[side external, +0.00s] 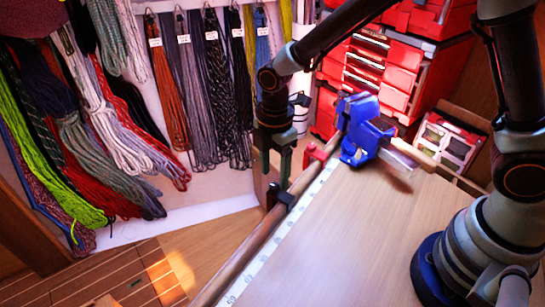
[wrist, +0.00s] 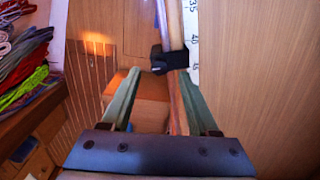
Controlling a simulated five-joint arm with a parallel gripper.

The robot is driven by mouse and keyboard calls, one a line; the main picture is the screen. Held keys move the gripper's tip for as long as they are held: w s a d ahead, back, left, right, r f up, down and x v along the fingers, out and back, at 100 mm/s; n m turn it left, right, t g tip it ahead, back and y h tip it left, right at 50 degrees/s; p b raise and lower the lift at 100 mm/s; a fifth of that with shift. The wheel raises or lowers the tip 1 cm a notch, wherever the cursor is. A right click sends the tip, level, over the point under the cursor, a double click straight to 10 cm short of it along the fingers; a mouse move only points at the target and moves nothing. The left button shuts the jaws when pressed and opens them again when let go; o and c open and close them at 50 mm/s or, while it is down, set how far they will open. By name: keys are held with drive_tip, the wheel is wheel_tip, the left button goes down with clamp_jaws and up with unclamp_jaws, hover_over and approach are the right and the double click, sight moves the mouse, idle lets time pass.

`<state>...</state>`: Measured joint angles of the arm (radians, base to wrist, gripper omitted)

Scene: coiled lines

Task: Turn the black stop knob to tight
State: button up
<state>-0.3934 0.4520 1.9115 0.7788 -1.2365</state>
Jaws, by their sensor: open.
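The black stop knob (side external: 271,194) sticks out from the side of a small black stop (side external: 287,199) on the wooden rail along the table edge. In the wrist view the knob (wrist: 157,67) shows beyond my fingertips, roughly between them, with the stop body (wrist: 175,60) to its right. My gripper (side external: 275,176) points down beside the rail, its two green fingers apart and empty. Its fingertips (wrist: 158,76) also show in the wrist view. In the side view they look just above the knob; I cannot tell whether they touch it.
A white measuring strip (side external: 263,249) runs along the table (side external: 350,230) beside the rail. A red stop (side external: 313,156) and a blue clamp (side external: 358,128) sit farther along. Coiled lines (side external: 105,110) hang on the wall at left. Red drawers (side external: 380,75) stand behind. The tabletop is mostly clear.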

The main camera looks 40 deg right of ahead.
sight(275, 186)
drive_tip(key=shift+f, duration=1.55)
clamp_jaws()
